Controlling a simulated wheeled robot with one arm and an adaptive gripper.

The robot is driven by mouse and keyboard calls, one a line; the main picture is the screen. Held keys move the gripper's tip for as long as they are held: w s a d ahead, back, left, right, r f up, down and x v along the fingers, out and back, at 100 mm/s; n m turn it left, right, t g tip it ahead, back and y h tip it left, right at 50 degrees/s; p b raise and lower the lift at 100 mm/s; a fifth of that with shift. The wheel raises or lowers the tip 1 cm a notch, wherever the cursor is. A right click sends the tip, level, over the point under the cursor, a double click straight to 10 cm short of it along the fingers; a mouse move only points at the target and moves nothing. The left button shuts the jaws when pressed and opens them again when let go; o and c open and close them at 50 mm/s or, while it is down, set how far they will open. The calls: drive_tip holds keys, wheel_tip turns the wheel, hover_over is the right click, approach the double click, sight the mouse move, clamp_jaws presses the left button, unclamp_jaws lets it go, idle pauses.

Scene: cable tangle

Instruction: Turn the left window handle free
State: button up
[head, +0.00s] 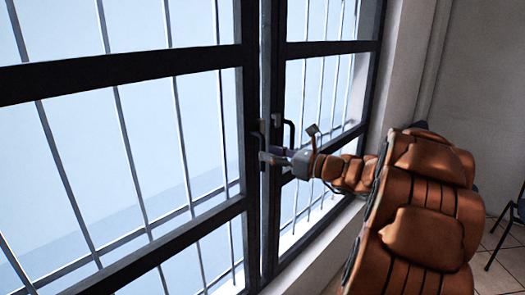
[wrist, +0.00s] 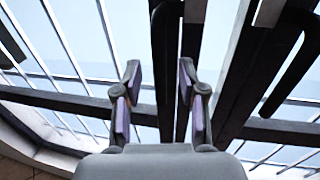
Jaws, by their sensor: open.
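The left window handle (head: 257,138) is a small dark lever on the left sash's inner edge in the head view. In the wrist view, a dark upright bar that looks like this handle (wrist: 165,60) stands ahead, in line with the gap between my fingers. My gripper (head: 269,154) is open at the lower part of the handle. In the wrist view my gripper (wrist: 160,92) shows its two fingers apart, with purple pads. I cannot tell whether either finger touches the handle. My gripper partly hides the handle's lower end in the head view.
The right sash's dark handle (head: 290,131) is close on the right; a dark curved bar that looks like it (wrist: 296,65) shows in the wrist view. Dark window frames (head: 130,75) and thin bars lie beyond. A chair (head: 510,220) stands far right.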

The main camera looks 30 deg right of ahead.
drive_tip(key=shift+x, duration=1.6)
clamp_jaws()
